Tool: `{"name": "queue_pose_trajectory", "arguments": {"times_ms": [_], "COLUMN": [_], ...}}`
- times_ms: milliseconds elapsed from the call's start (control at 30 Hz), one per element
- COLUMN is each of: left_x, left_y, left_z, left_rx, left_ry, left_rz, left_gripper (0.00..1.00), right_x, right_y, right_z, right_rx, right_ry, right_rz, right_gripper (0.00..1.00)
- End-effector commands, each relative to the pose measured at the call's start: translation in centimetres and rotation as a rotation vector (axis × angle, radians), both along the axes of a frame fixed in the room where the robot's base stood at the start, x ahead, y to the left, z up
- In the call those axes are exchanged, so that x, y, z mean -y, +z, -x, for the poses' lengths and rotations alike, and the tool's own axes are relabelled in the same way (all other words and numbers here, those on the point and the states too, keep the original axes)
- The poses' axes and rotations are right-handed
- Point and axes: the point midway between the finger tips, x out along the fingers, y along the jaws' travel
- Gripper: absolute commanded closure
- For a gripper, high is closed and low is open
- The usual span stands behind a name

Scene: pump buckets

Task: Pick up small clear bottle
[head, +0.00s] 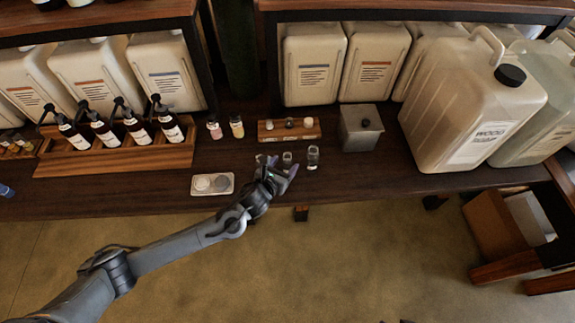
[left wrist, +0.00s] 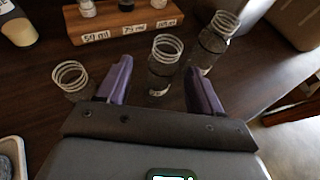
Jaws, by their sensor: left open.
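Three small clear bottles with ribbed open necks stand upright on the dark table. In the left wrist view the middle clear bottle (left wrist: 164,66) stands between and slightly beyond my open purple fingertips. A shorter clear bottle (left wrist: 72,78) is left of the left finger, and another clear bottle (left wrist: 213,42) is right of the right finger. In the head view the middle bottle (head: 287,158) and the right bottle (head: 313,156) show beside my left gripper (head: 278,167). The left gripper is open and holds nothing. My right gripper is not seen.
A wooden rack with labelled sizes (left wrist: 128,30) stands behind the bottles. A small tray (head: 212,184) lies to the left. A metal box (head: 361,127) and a large jug (head: 470,115) stand to the right. The table's front edge is close by.

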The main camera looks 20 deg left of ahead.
Motion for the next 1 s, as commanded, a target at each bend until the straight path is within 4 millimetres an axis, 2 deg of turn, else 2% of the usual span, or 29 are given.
{"name": "queue_pose_trajectory", "arguments": {"times_ms": [167,333,500,800,867,1000], "left_x": [0.2,0.5,0.5,0.5,0.5,0.5], "left_y": [-0.9,-2.2,-2.7,-2.8,-2.8,-2.8], "left_z": [-1.0,-2.7,-4.2,-4.5,-4.5,-4.5], "left_rx": [-0.001,-0.001,0.0,-0.001,-0.001,-0.001], "left_ry": [0.0,0.001,0.001,-0.001,-0.001,-0.001], "left_rz": [0.001,0.002,0.001,0.0,0.0,0.0], "left_gripper": [0.34,0.34,0.34,0.34,0.4,0.62], "right_x": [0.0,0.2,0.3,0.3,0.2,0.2], "right_y": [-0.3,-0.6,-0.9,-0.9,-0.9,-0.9], "right_z": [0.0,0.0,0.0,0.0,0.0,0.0], "right_rx": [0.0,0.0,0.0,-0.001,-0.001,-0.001], "right_ry": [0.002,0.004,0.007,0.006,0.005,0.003], "right_rz": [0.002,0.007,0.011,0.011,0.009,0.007], "right_gripper": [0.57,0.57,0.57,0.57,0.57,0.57]}}
